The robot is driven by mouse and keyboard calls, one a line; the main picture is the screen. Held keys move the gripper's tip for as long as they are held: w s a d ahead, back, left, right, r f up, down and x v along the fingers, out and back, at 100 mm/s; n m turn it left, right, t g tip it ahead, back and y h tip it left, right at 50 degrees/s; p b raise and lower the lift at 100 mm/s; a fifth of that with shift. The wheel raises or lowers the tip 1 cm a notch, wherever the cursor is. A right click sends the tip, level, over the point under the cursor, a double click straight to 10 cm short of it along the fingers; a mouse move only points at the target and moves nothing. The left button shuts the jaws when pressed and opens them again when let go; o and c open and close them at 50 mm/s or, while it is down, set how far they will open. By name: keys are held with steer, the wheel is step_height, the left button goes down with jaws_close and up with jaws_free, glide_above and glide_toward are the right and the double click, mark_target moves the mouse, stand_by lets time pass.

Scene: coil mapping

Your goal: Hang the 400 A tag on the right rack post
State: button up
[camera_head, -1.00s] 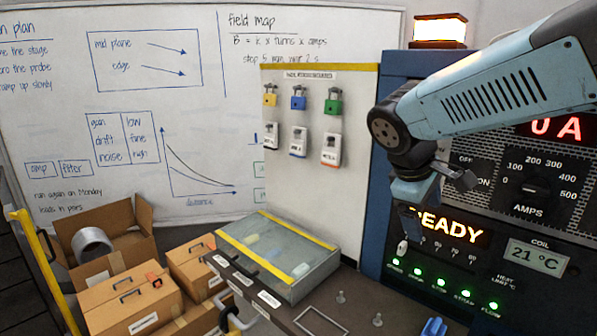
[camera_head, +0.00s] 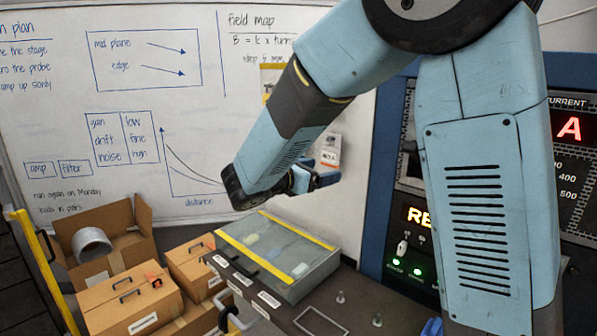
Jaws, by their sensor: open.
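My gripper (camera_head: 322,180) is open, in front of the white lock board, and points to the right. A white tag with an orange mark (camera_head: 331,150) shows on the board just above and behind it. No lettering that reads 400 A is legible, so I cannot tell which item is the 400 A tag. Short metal posts stand on the bench, one (camera_head: 340,297) beside another (camera_head: 377,319) further right; I cannot tell whether either is the rack post. The rest of the board is mostly hidden behind my arm.
A clear-lidded case (camera_head: 280,258) with yellow edges and small pieces inside stands on the bench. The power cabinet (camera_head: 395,190) is largely covered by my arm. Cardboard boxes (camera_head: 125,300) stand at lower left. A whiteboard (camera_head: 70,140) fills the back wall.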

steer(key=n+t, duration=0.2)
glide_toward(329, 155)
steer(key=shift+f+x, duration=0.2)
steer(key=shift+x, duration=1.55)
steer(key=shift+f+x, duration=0.15)
steer(key=shift+x, duration=1.55)
steer(key=shift+f+x, duration=0.2)
steer(key=shift+x, duration=1.55)
steer(key=c, duration=0.7)
steer(key=shift+c, duration=0.2)
steer(key=shift+r, duration=0.5)
steer(key=shift+a, duration=0.1)
steer(key=v, duration=0.7)
steer(key=shift+s+r, duration=0.2)
steer(key=shift+r, duration=0.1)
